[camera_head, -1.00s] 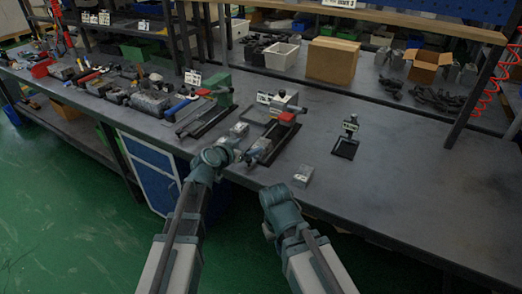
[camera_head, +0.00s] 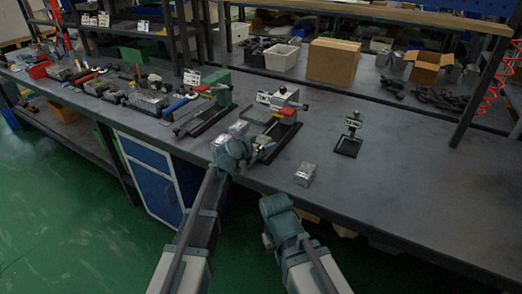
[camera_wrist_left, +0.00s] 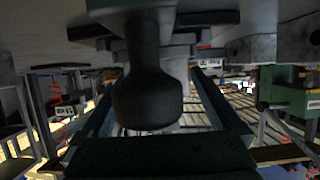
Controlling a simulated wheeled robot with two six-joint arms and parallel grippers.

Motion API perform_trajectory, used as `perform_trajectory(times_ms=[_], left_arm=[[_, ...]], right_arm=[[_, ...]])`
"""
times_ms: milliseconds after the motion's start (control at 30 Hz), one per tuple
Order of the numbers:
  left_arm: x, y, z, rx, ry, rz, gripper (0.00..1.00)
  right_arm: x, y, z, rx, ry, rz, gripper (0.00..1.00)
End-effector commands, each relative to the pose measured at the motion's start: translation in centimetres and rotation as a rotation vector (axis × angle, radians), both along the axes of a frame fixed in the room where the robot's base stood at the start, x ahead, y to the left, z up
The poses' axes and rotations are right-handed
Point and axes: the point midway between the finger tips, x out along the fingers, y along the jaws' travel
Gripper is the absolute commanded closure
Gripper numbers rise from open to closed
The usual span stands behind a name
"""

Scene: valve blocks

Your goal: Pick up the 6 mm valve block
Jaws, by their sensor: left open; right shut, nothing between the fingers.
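A small grey metal valve block (camera_head: 305,174) sits near the table's front edge, right of my left gripper. Two more grey blocks are close to my left wrist: one (camera_head: 238,129) just behind it, the other (camera_head: 219,143) at its left and partly covered. I cannot read their size markings. My left gripper (camera_head: 254,156) is open, low over the front edge beside the clamp fixture, its fingertips hard to make out. In the left wrist view a dark rounded shape fills the middle and no block is clear between the fingers. My right gripper (camera_head: 277,207) is shut and empty, in front of the table edge.
A clamp fixture with a red-tipped handle (camera_head: 287,110) stands behind my left gripper. A small labelled stand (camera_head: 349,146) is to the right. A cardboard box (camera_head: 333,62) and a white bin (camera_head: 282,57) are at the back. The table's right part is clear.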

Motion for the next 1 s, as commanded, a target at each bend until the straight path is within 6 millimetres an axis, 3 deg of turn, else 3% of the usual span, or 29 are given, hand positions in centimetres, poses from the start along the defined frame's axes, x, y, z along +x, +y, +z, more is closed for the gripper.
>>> perform_trajectory(times_ms=[200,733,1000], left_arm=[[0.08,-0.08,0.02,0.0,0.0,0.0,0.03],[0.06,-0.06,0.01,0.0,0.0,0.0,0.98],[0.07,-0.05,0.04,0.0,0.0,0.0,1.0]], right_arm=[[0.0,0.0,0.02,0.0,0.0,0.0,1.0],[0.0,0.0,0.01,0.0,0.0,0.0,1.0],[0.0,0.0,0.02,0.0,0.0,0.0,1.0]])
